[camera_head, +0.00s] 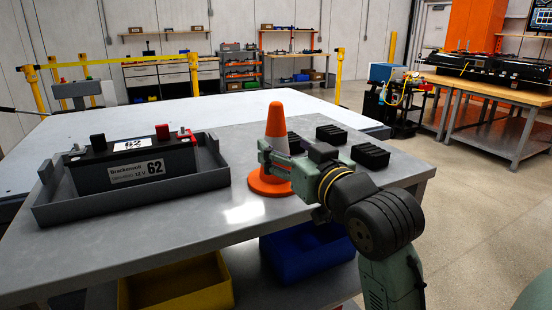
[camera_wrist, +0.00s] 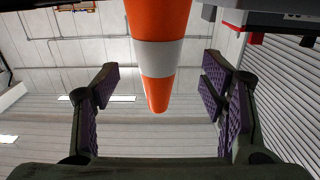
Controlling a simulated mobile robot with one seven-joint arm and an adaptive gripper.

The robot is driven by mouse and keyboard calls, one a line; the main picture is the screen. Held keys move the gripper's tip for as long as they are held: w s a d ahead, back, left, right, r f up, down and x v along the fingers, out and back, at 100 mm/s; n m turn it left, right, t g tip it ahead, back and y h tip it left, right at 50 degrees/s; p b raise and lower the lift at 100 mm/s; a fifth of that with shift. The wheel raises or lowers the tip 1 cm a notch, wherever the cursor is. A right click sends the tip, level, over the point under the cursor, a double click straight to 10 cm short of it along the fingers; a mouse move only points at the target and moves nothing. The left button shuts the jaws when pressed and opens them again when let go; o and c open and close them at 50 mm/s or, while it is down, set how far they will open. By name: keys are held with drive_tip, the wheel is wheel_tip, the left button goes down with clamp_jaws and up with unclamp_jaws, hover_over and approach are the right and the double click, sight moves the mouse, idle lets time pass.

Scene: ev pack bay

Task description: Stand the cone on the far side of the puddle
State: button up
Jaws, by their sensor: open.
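An orange cone (camera_head: 276,118) with white bands stands upright on the grey metal table. My gripper (camera_head: 272,163) reaches in from the right at the cone's lower half, and its near finger hides part of the cone. In the wrist view the cone (camera_wrist: 157,60) hangs point-down in the picture between the two open purple-padded fingers (camera_wrist: 160,88). Clear gaps show on both sides there. A bright glossy patch (camera_head: 243,212) lies on the tabletop in front of the cone; I cannot tell whether it is a puddle or reflected light.
A grey tray (camera_head: 130,207) with a labelled battery (camera_head: 135,162) stands left of the cone. Black ribbed blocks (camera_head: 370,155) lie behind and right of the gripper. Yellow (camera_head: 180,285) and blue (camera_head: 305,252) bins sit below the tabletop. Open floor (camera_head: 470,220) lies to the right.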

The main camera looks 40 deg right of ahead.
sight(281, 140)
drive_tip(key=x, duration=0.1)
drive_tip(key=p+x, duration=0.1)
drive_tip(key=x, duration=0.1)
drive_tip(key=r+p+x, duration=0.1)
drive_tip(key=x, duration=0.1)
drive_tip(key=shift+d, duration=0.15)
drive_tip(key=shift+w+f, duration=0.15)
drive_tip(key=shift+w, duration=0.1)
drive_tip(key=shift+c, duration=0.2)
clamp_jaws()
idle(0.3)
